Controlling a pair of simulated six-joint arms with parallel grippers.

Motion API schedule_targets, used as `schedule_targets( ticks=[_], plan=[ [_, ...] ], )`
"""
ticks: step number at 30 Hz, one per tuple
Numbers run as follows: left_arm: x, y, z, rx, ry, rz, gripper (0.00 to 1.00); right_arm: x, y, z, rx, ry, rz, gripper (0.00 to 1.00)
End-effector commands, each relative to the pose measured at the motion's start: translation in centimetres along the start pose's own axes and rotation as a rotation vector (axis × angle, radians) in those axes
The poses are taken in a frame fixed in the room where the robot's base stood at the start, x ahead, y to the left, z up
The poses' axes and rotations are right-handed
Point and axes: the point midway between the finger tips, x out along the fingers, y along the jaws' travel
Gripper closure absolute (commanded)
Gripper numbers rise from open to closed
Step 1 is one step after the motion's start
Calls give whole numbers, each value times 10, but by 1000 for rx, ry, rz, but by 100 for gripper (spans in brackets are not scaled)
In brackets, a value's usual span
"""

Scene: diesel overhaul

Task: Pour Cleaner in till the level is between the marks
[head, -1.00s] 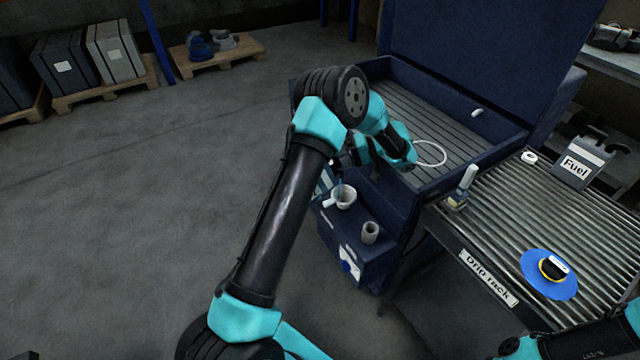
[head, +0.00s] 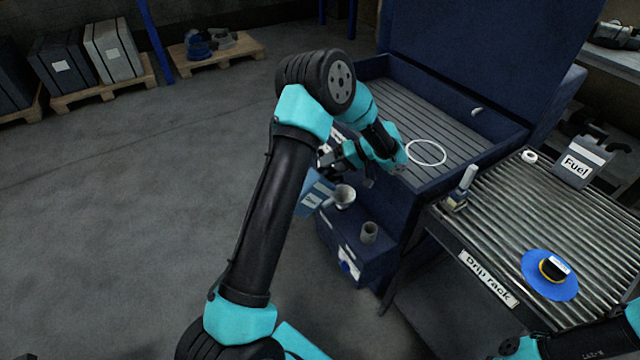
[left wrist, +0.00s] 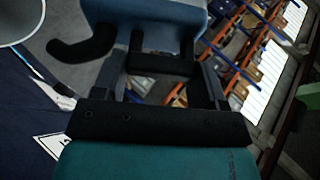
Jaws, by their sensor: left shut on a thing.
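My left gripper (head: 352,158) is shut on a blue container (head: 314,192) with a pale label, presumably the Cleaner. The container is tilted, just left of a pale funnel-like cup (head: 345,195) on the dark blue box (head: 335,238) below the washer. In the left wrist view the container (left wrist: 150,14) sits between my fingers, its black curved spout (left wrist: 80,47) pointing left toward a pale rim (left wrist: 14,24). Liquid level and marks cannot be made out. My right arm shows at the lower right of the head view; its gripper is out of view.
A grey cup (head: 369,233) stands on the box. The blue washer basin (head: 450,120) holds a white ring (head: 427,152). The drip rack (head: 500,215) at right carries a Fuel can (head: 578,165), a brush (head: 463,188) and a blue disc (head: 550,275). The floor at left is clear.

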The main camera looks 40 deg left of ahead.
Motion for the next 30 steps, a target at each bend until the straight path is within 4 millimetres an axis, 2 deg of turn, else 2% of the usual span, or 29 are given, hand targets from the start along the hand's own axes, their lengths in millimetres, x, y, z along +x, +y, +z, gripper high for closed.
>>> schedule_targets(
  ticks=[30],
  plan=[
    [-37,-87,-15,-2,1,0,100,0,0,0,0,0,0,52]
  ],
)
